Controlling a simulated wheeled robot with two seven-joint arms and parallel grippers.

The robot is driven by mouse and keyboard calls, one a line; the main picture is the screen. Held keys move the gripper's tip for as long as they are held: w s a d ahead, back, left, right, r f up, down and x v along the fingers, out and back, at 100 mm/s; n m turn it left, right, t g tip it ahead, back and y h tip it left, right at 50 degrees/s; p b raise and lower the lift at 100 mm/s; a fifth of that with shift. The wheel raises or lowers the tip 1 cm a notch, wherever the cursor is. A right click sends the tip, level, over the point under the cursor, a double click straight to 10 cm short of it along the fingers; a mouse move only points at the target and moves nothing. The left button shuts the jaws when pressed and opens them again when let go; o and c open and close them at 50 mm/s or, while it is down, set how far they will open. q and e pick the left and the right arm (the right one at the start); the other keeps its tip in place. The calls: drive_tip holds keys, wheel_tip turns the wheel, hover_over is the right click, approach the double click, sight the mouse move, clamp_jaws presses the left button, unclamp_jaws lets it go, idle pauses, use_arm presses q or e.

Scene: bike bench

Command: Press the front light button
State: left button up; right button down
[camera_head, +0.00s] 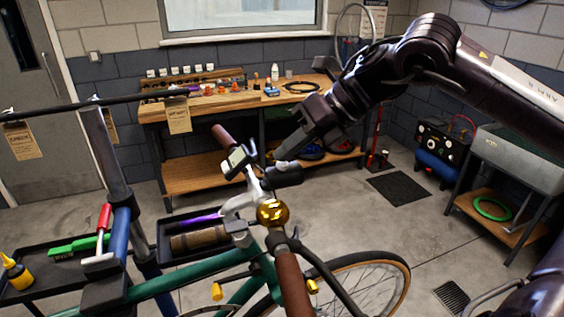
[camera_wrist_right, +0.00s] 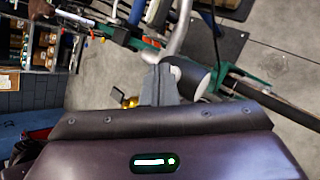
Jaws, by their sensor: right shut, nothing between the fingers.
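The front light (camera_head: 285,175) is a short black cylinder on the bike's handlebar. It also shows in the right wrist view (camera_wrist_right: 194,80), close beside my fingertips, with a pale round spot at its near edge. I cannot tell whether that spot is the button. My right gripper (camera_head: 282,154) comes in from the upper right, fingers shut and empty, with its tips just above the light. The shut fingers (camera_wrist_right: 160,78) also show in the wrist view. I cannot tell if they touch the light. My left gripper is not in view.
A gold bell (camera_head: 272,213) and a small display (camera_head: 237,158) sit on the handlebar near the light. Brown grips (camera_head: 293,284) and dark cables are close by. A tool tray (camera_head: 165,240) is left of the bike. A wooden workbench (camera_head: 215,103) stands behind.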

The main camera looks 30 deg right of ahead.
drive_tip(key=shift+f, duration=0.1)
idle(0.3)
drive_tip(key=shift+r+p, duration=0.45)
drive_tip(key=shift+r, duration=0.1)
wheel_tip(320, 180, up, 6)
drive_tip(key=p, duration=0.5)
idle(0.4)
